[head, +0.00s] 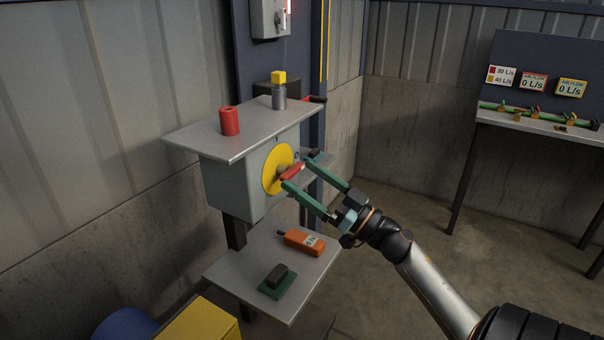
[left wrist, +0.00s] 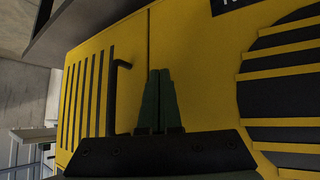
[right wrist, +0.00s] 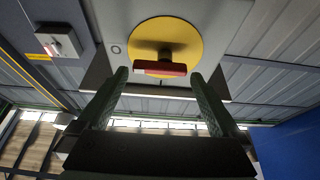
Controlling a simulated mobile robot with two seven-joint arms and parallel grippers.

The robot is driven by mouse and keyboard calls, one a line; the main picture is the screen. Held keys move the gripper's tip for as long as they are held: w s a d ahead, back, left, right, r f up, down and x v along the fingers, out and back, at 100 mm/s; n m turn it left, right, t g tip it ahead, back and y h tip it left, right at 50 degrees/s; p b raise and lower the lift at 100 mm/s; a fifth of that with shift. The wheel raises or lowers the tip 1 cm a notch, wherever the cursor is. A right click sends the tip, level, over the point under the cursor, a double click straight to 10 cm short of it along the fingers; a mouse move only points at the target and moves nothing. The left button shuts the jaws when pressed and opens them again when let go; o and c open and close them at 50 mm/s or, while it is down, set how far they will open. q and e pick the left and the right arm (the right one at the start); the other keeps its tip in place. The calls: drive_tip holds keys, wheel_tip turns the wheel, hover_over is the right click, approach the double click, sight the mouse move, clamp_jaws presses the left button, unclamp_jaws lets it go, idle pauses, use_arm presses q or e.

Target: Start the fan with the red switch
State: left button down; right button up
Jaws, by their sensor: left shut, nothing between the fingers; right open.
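The red switch handle (head: 291,172) stands out from a round yellow plate (head: 272,176) on the front of a grey box (head: 235,186). My right gripper (head: 296,171) is open, with its green fingers reaching to either side of the handle. In the right wrist view the red handle (right wrist: 159,68) lies just beyond and between the open fingertips (right wrist: 160,78), and I see no clear contact. My left gripper (left wrist: 160,75) is shut and empty in front of a yellow machine housing (left wrist: 190,50) with a round black grille. The left gripper is out of the head view.
A shelf (head: 190,136) above the box holds a red cylinder (head: 229,121) and a grey cylinder (head: 279,97) with a yellow cap. A lower shelf (head: 232,274) holds an orange meter (head: 303,242) and a dark block (head: 277,274). A panel table (head: 540,128) with airflow displays stands at the right.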

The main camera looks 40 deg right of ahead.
drive_tip(key=shift+w+a+r, duration=0.15)
drive_tip(key=shift+w+r, duration=0.15)
drive_tip(key=shift+w, duration=0.3)
drive_tip(key=shift+c, duration=0.4)
drive_tip(key=c, duration=1)
